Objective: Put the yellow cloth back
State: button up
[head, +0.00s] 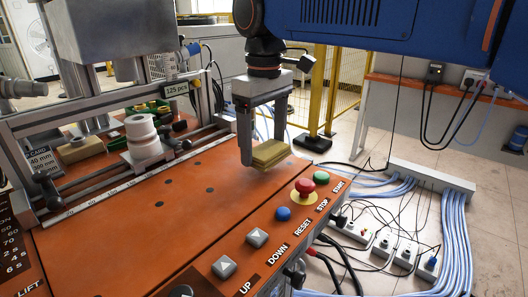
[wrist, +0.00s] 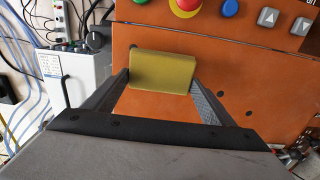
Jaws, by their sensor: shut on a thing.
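The yellow cloth (head: 271,154) is a folded, block-like pad. My gripper (head: 264,158) is shut on it and holds it over the right part of the orange machine top, near the button panel. In the wrist view the yellow cloth (wrist: 162,72) sits between the two fingertips of my gripper (wrist: 161,78), with orange surface behind it. Whether the cloth touches the surface I cannot tell for sure; it seems a little above it.
A red stop button (head: 304,187) and other buttons line the front panel. White rolls (head: 141,130) stand at the back left near a ruler rail (head: 100,195). Another yellowish block (head: 80,150) lies behind the rail. The orange top (head: 150,240) is mostly clear.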

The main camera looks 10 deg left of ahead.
aim_at(264, 147)
jog(key=shift+f, duration=1.3)
jog(key=o, duration=0.9)
jog(key=shift+f, duration=0.1)
notch_tip(264, 147, up, 12)
jog(key=shift+r, duration=0.15)
